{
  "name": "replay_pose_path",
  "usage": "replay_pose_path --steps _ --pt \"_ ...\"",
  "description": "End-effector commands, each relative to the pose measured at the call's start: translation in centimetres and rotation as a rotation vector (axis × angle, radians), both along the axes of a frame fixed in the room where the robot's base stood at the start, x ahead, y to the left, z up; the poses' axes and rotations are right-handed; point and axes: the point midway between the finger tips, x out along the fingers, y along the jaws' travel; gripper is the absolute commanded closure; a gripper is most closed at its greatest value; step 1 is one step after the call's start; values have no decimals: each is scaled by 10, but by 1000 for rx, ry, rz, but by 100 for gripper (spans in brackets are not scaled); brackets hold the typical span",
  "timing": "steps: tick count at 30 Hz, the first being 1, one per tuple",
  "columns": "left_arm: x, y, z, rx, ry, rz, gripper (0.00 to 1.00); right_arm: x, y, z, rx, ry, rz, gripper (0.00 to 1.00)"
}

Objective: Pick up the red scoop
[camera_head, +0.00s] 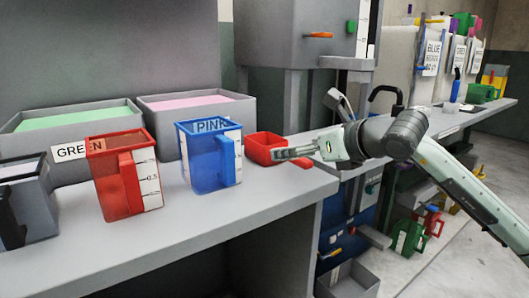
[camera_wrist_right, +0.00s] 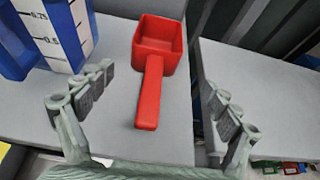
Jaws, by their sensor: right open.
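The red scoop (camera_head: 264,148) lies on the grey bench in the head view, just right of the blue jug. In the right wrist view the scoop (camera_wrist_right: 159,45) shows whole, its square cup at the far end and its handle pointing towards me. My right gripper (camera_head: 292,152) is beside the scoop in the head view and covers part of it. In the right wrist view the right gripper (camera_wrist_right: 153,104) is open, with the scoop's handle between its two fingers and apart from both. My left gripper is not in view.
A blue jug (camera_head: 208,158) stands close left of the scoop, and a red jug (camera_head: 119,176) stands farther left. Bins labelled GREEN (camera_head: 44,119) and PINK (camera_head: 172,104) stand behind them. The bench's right edge (camera_head: 318,186) is close to my right gripper.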

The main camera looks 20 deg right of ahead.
Motion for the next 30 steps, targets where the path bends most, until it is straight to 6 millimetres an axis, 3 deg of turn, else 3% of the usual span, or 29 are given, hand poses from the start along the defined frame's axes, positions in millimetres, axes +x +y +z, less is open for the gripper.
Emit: replay_pose_path --steps 13,23,30 --pt "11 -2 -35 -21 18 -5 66 51 26 -14 3 1 3 10" --pt "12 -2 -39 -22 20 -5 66 58 29 -19 1 -1 3 10" --pt "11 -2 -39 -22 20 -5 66 58 29 -19 1 0 3 40"
